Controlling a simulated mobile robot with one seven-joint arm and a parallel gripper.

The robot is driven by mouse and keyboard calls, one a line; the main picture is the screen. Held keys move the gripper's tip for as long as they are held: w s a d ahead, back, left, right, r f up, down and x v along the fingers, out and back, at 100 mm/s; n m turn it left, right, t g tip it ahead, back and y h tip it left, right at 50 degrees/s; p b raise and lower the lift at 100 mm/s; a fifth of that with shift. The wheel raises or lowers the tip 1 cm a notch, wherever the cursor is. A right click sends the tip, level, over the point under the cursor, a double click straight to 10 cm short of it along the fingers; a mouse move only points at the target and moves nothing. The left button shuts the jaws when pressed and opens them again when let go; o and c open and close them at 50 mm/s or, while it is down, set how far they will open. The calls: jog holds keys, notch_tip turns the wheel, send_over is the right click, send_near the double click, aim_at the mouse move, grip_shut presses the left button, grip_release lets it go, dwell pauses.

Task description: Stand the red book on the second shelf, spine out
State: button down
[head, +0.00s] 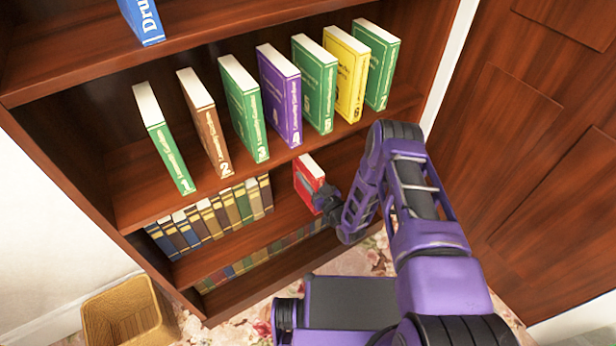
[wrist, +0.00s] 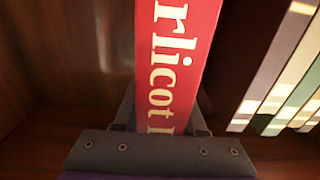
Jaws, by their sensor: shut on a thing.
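The red book (head: 307,178) is upright at the shelf (head: 283,222) below the row of numbered books in the head view. My gripper (head: 328,200) is shut on it from the front, low on the book. In the wrist view the red book's spine (wrist: 175,70) with pale lettering faces the camera, between my gripper's fingers (wrist: 163,112). The arm hides part of the book's lower right in the head view. I cannot tell whether the book's bottom touches the shelf.
A row of small dark books (head: 213,212) fills the left of that shelf; pale-banded books also show at right in the wrist view (wrist: 285,75). Several numbered books (head: 281,92) stand on the shelf above. A wicker basket (head: 122,318) is on the floor at left. A wooden door (head: 535,140) is at right.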

jog(key=shift+r, duration=0.15)
jog(key=shift+c, duration=2.4)
grip_release()
jog(key=shift+f, duration=0.2)
jog(key=shift+r, duration=0.1)
jog(key=shift+s+d+r, duration=0.1)
jog(key=shift+s, duration=0.05)
jog(key=p+v, duration=0.1)
jog(key=v, duration=1)
jog(key=shift+s+d, duration=0.2)
jog(key=shift+s, duration=0.05)
